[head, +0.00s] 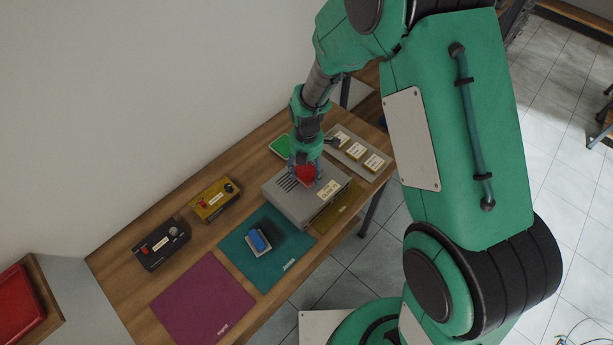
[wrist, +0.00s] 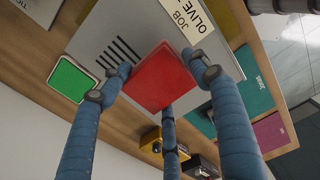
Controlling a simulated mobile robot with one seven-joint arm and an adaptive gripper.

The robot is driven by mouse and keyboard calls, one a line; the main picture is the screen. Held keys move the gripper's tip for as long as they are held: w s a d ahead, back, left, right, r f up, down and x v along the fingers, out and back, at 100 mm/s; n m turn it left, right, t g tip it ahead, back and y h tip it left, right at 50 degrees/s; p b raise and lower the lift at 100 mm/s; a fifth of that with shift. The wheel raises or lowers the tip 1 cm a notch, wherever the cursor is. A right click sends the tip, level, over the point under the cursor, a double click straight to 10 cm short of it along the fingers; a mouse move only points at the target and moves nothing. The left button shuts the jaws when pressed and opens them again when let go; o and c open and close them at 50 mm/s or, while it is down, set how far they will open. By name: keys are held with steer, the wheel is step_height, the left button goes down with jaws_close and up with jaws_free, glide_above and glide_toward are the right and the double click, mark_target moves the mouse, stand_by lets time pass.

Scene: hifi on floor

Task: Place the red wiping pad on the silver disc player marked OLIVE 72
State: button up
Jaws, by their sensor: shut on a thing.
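The red wiping pad (head: 306,173) is between the fingers of my gripper (head: 304,166), over the top of the silver disc player (head: 295,206). In the wrist view the red pad (wrist: 162,77) is held between the blue fingers of my gripper (wrist: 160,80). The silver player (wrist: 120,25) lies behind it, with slots and a label reading JOB OLIVE, the rest cut off or covered. I cannot tell whether the pad touches the player's top.
A teal mat (head: 255,270) with a blue block (head: 259,241) and a magenta mat (head: 203,302) lie left of the player. Yellow (head: 215,200) and black (head: 160,245) boxes stand along the wall side. A green pad (head: 281,146) and a grey tray (head: 345,150) with labelled items lie behind.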

mark_target(306, 177)
steer(key=shift+f+p, duration=0.35)
steer(key=shift+f, duration=1.4)
steer(key=shift+f, duration=0.15)
steer(key=o, duration=1.2)
steer(key=shift+c, duration=0.2)
steer(key=shift+r, duration=0.2)
steer(key=shift+r+b, duration=0.75)
steer(key=shift+r, duration=5.25)
